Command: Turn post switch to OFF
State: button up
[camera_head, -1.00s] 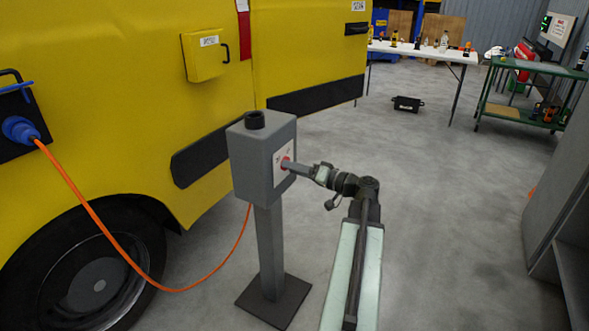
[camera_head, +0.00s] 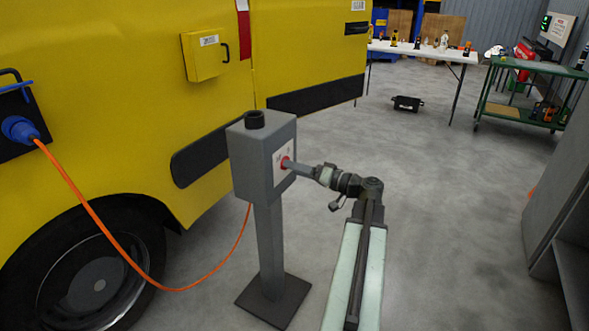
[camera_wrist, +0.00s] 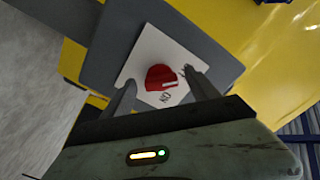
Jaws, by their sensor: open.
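The post switch is a red knob (camera_wrist: 161,78) on a white label plate (camera_wrist: 150,55) on the side of a grey post box (camera_head: 255,160). In the wrist view the knob sits between the two finger tips of my open gripper (camera_wrist: 160,88), with a gap on each side. A white mark shows on the knob, and "ON" is printed on the plate near it. In the head view my gripper (camera_head: 298,168) reaches the box from the right, and the red knob (camera_head: 286,163) shows at its tips. Contact with the knob cannot be told.
A yellow van (camera_head: 120,110) stands behind and left of the post. An orange cable (camera_head: 110,245) runs from a blue plug (camera_head: 20,130) to the post. A grey cabinet (camera_head: 560,210) stands at right. The floor between is clear.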

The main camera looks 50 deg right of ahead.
jog(key=v, duration=0.6)
jog(key=shift+s, duration=0.35)
